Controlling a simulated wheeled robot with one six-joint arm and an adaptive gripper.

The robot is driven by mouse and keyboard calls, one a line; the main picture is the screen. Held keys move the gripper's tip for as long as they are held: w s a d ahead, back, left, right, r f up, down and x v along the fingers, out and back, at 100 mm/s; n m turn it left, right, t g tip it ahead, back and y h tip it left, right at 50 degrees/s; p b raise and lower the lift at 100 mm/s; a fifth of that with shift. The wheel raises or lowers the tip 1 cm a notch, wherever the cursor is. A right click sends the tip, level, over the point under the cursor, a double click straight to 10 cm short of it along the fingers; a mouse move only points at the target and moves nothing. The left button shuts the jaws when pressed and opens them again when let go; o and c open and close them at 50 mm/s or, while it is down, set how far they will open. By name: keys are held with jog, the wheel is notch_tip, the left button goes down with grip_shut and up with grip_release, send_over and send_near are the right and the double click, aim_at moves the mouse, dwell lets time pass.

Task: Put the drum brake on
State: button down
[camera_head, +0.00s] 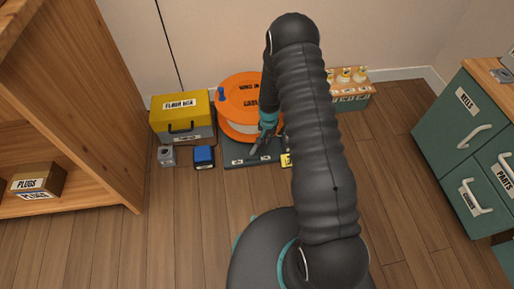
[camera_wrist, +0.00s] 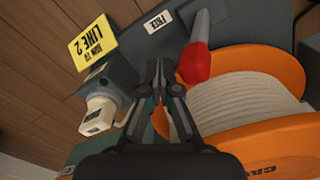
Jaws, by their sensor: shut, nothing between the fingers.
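The orange cable drum (camera_head: 235,100) stands on a dark base plate (camera_head: 233,152) against the back wall. In the wrist view the drum (camera_wrist: 270,65) carries pale wound cable (camera_wrist: 240,105). A red-handled lever (camera_wrist: 195,62), which looks like the brake, lies beside the drum near a white FREE label (camera_wrist: 157,22). My gripper (camera_wrist: 166,68) is shut and empty, just left of the red handle; I cannot tell if they touch. In the head view my gripper (camera_head: 257,144) is low over the base plate, and my arm hides part of the drum's right side.
A yellow RUN TO LINE 2 sign (camera_wrist: 92,45) and a pale plug (camera_wrist: 100,112) are left of my gripper. Green drawers (camera_head: 465,140) stand right. Wooden floor is clear in front.

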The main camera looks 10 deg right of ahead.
jog(key=shift+a, duration=0.1)
dwell(0.4)
jog(key=shift+a+b, duration=0.45)
jog(key=shift+a, duration=2)
jog(key=shift+d+r+p, duration=0.25)
jog(key=shift+r+p, duration=0.3)
jog(key=shift+r, duration=0.65)
jog(key=shift+d+r+p, duration=0.3)
jog(key=shift+r+p, duration=0.3)
jog(key=shift+r, duration=0.55)
jog(key=shift+d+r+p, duration=0.25)
jog(key=shift+r+p, duration=0.3)
jog(key=shift+r, duration=0.65)
